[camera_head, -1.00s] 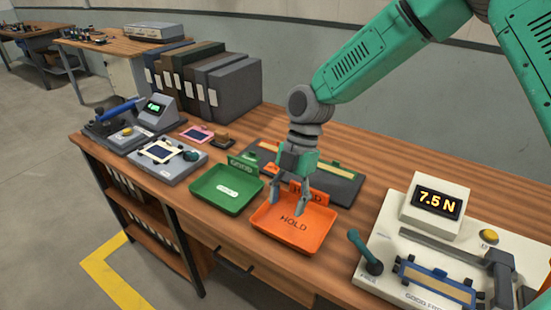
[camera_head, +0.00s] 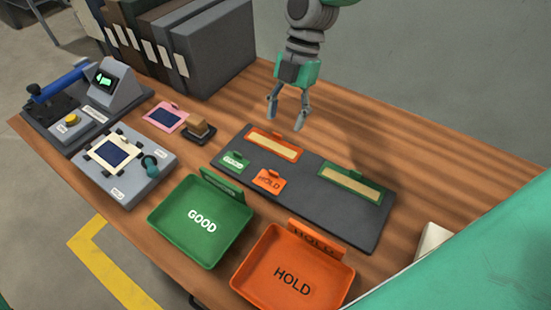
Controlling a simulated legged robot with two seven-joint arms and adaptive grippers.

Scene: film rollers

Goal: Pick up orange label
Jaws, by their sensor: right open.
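A small orange label (camera_head: 269,181) marked HOLD lies on the dark grey mat (camera_head: 330,205), near the mat's front edge. A small green label (camera_head: 234,162) marked GOOD lies to its left. My right gripper (camera_head: 284,125) is open and empty, fingers pointing down, above the back of the mat. It is apart from the orange label, which lies nearer the camera. My left gripper is not in view.
An orange HOLD tray (camera_head: 281,290) and a green GOOD tray (camera_head: 187,240) stand in front of the mat. Orange-framed (camera_head: 273,145) and green-framed (camera_head: 350,185) strips lie on the mat. Binders (camera_head: 215,65) stand at the back; a stamp (camera_head: 198,130) sits left.

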